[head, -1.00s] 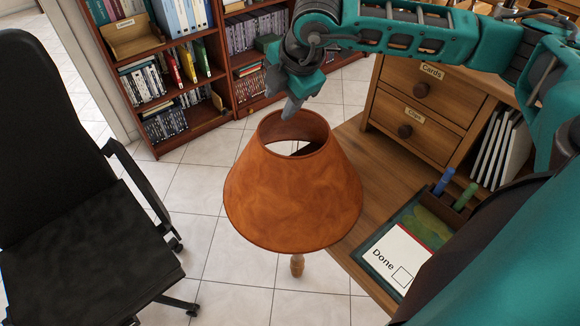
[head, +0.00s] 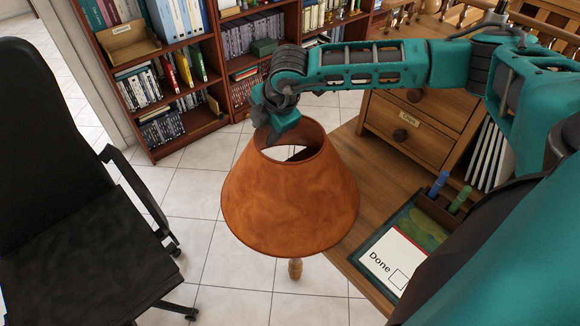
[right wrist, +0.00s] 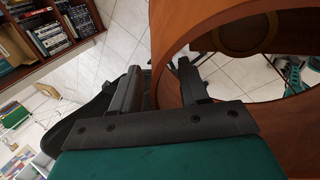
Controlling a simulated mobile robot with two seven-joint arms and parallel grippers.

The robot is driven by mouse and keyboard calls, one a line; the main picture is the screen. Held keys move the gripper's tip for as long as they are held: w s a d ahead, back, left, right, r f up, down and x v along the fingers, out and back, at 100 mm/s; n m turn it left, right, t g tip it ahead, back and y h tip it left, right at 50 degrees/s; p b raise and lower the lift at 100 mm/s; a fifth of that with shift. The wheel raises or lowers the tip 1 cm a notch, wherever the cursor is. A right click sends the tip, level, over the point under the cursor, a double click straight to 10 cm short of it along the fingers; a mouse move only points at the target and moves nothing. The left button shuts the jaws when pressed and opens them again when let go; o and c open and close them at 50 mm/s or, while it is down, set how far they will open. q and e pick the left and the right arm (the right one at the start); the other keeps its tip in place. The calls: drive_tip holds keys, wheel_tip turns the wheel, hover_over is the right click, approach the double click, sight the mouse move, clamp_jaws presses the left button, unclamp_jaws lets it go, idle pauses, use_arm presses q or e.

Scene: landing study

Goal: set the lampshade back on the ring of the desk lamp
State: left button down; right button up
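The orange cone-shaped lampshade (head: 290,205) stands in the middle of the head view, with its narrow open end up. The desk lamp's turned wooden stem (head: 295,269) shows below its lower edge. The ring is hidden, so I cannot tell whether the shade rests on it. My right gripper (head: 274,133) is at the back left of the shade's top rim. In the right wrist view, its open fingers (right wrist: 158,70) stand apart, with the wall of the shade (right wrist: 288,128) reaching between them. Any contact is unclear. My left gripper is not in view.
A wooden desk (head: 350,185) lies right of the shade, with a drawer unit (head: 425,135) and a tray (head: 365,262) holding a "Done" card (head: 392,258). A black chair (head: 80,250) stands left. Bookshelves (head: 190,125) stand behind. Tiled floor lies between.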

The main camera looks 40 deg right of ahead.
clamp_jaws()
drive_tip(key=shift+r, duration=0.2)
idle(0.5)
